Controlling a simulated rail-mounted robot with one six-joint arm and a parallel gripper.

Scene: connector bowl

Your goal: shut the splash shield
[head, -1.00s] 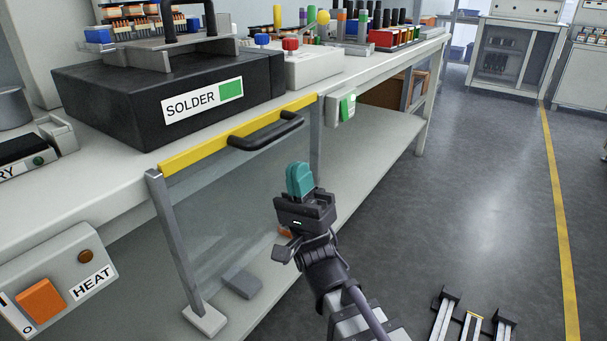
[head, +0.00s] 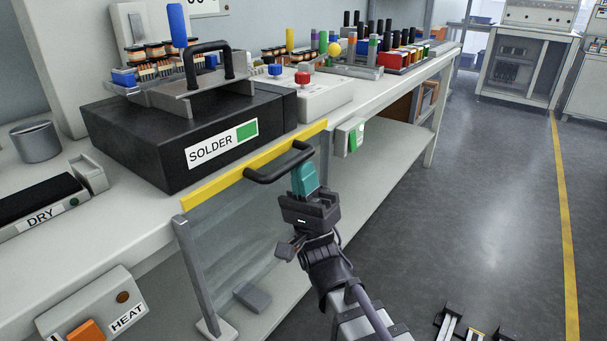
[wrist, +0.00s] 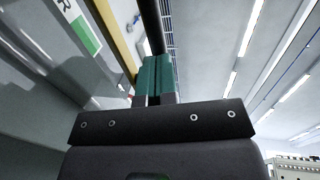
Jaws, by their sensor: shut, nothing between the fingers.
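The splash shield (head: 225,245) is a clear panel with a yellow top bar (head: 225,188) and a black handle (head: 270,172). It stands low in front of the bench between grey posts, its bar near the benchtop's front edge, below the black solder unit (head: 150,140). My gripper (head: 305,178) has teal fingers, shut and empty, pointing up just under the handle's right end. In the wrist view the fingers (wrist: 154,75) point up towards the dark handle (wrist: 152,25), with the yellow bar (wrist: 115,38) to their left. I cannot tell whether they touch it.
A green-and-white box (head: 349,137) is on the bench front, right of the shield. A heat switch box (head: 90,305) is at lower left. Grey shield post (head: 196,275) stands at left. Open floor (head: 450,200) lies to the right.

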